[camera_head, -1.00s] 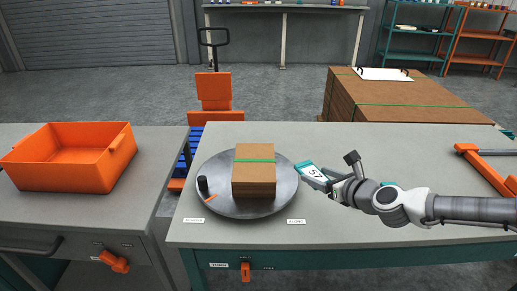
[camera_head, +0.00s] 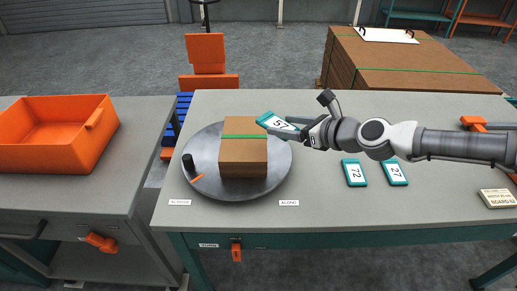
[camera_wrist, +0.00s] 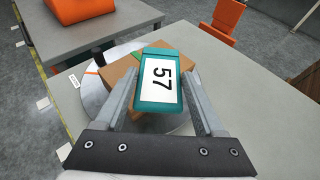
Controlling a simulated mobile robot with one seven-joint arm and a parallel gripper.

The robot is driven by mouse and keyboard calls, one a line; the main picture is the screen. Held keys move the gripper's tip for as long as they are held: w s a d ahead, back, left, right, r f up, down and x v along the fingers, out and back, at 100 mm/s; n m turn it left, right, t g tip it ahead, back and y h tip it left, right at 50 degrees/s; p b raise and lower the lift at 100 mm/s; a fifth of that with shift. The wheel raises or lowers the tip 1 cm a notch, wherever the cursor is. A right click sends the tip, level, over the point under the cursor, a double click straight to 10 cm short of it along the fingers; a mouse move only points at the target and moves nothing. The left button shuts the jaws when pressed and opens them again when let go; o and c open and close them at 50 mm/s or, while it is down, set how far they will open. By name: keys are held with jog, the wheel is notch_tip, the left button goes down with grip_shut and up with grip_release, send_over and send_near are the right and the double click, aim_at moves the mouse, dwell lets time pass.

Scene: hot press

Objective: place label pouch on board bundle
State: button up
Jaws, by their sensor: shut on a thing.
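My gripper (camera_head: 301,134) is shut on a teal label pouch (camera_head: 278,123) with a white face marked 57. The pouch is held tilted, above and at the right side of the board bundle. In the wrist view the pouch (camera_wrist: 160,82) sits between the two fingers and hides much of the bundle. The board bundle (camera_head: 244,157) is a brown stack with a green strap, resting on a round grey turntable (camera_head: 205,148). The wrist view shows bits of the bundle (camera_wrist: 117,72) behind the pouch. I cannot tell whether the pouch touches the bundle.
Two more teal pouches, marked 22 (camera_head: 354,173) and 27 (camera_head: 395,172), lie on the table right of the turntable. A black knob (camera_head: 188,162) stands on the turntable's left. An orange bin (camera_head: 58,140) is on the left bench. A board sign (camera_head: 497,198) lies at right.

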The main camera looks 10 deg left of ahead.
jog(key=b, duration=0.2)
send_over(262, 156)
notch_tip(262, 156, down, 4)
jog(key=shift+a+r, duration=0.1)
jog(key=shift+r, duration=0.05)
jog(key=shift+f+b, duration=0.75)
jog(key=shift+f, duration=1.2)
jog(key=shift+f, duration=0.1)
jog(key=o, duration=1.3)
jog(key=shift+r, duration=0.2)
jog(key=shift+p+v, duration=2.3)
jog(key=shift+v, duration=3.7)
